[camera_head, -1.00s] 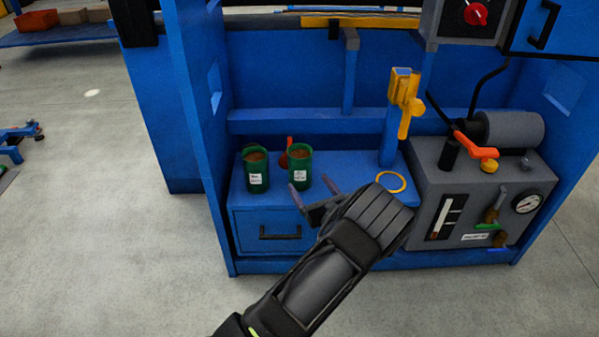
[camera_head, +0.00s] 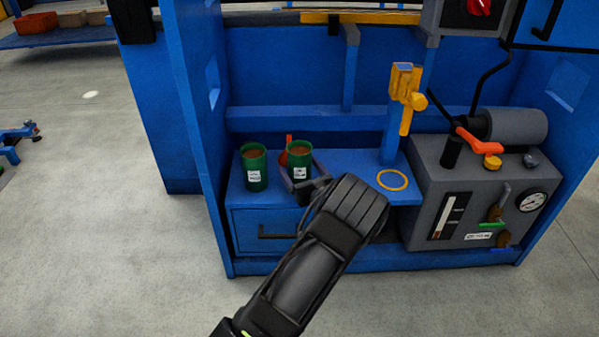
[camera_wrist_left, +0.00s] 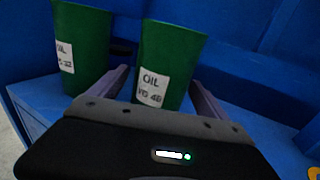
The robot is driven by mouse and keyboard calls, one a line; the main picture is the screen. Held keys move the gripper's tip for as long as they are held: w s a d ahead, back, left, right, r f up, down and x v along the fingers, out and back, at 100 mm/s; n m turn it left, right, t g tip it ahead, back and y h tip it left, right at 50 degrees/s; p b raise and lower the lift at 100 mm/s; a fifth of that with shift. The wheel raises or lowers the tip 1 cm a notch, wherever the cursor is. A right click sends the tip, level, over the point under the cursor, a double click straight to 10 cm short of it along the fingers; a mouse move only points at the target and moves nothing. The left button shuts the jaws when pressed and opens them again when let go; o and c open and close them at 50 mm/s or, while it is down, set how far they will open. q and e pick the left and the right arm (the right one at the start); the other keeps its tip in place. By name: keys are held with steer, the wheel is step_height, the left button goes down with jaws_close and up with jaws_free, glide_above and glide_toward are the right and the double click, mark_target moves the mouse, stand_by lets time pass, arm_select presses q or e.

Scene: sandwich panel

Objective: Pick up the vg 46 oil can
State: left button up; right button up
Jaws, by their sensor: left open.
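The oil can labelled VG 46 is a green can (camera_head: 299,155) on the blue bench top; it also shows upright in the left wrist view (camera_wrist_left: 168,58). A second green can (camera_head: 254,167), whose label seems to read VG 32, stands to its left and also shows in the left wrist view (camera_wrist_left: 82,45). My left gripper (camera_head: 302,174) is open, with one finger on each side of the VG 46 can. Whether the fingers touch it cannot be told. My right gripper is not in view.
A red object (camera_head: 285,155) sits just behind the cans, partly hidden. A yellow ring (camera_head: 392,180) lies to the right on the bench, below a yellow clamp (camera_head: 405,95) on a blue post. A grey machine (camera_head: 470,200) with a gauge stands further right.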

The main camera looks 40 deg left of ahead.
arm_select(q)
steer(key=shift+w+a, duration=0.15)
steer(key=shift+a, duration=0.05)
steer(key=shift+r, duration=0.1)
stand_by(0.4)
jaws_close()
stand_by(0.8)
